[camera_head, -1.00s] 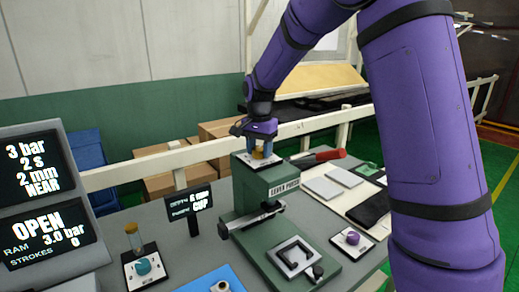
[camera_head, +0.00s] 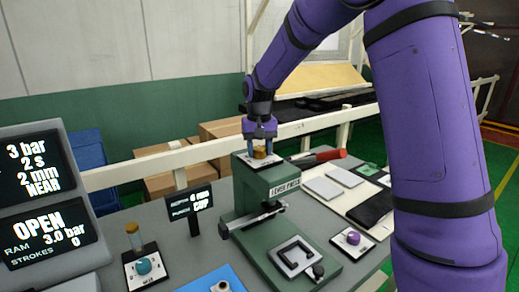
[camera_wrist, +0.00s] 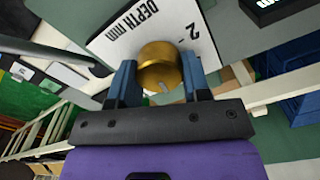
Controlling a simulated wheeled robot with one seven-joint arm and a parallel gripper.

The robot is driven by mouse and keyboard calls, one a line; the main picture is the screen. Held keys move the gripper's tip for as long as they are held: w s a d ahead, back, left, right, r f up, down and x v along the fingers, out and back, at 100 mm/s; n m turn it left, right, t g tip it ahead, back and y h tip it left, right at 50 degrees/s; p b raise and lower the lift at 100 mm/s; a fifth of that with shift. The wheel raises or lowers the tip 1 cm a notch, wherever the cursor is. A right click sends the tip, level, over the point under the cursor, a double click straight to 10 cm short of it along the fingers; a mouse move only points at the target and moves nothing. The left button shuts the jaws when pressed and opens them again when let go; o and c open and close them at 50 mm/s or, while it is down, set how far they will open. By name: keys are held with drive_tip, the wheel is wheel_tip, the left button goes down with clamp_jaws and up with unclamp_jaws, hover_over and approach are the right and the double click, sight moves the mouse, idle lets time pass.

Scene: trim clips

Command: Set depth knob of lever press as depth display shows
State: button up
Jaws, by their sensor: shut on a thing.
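The lever press (camera_head: 262,200) is a green machine on the bench. Its brass depth knob (camera_head: 260,153) sits on a white dial plate on top. My gripper (camera_head: 260,150) points down over the press top, its blue fingers on either side of the knob. In the wrist view the fingers are shut on the knob (camera_wrist: 160,68), and the dial plate (camera_wrist: 122,38) shows "DEPTH mm" and a "2". A pale mark shows on the knob's near side; other dial numbers are hidden.
A large screen (camera_head: 38,200) at the left reads OPEN, 3.0 bar, 0 strokes. A teal knob (camera_head: 143,266) and a purple knob (camera_head: 353,238) stand on plates either side. A rail (camera_head: 120,175) runs behind the bench.

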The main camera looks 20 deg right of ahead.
sight(259, 148)
drive_tip(key=shift+n, duration=1.1)
drive_tip(key=o, duration=0.9)
wheel_tip(259, 148, up, 11)
drive_tip(key=shift+f, duration=0.1)
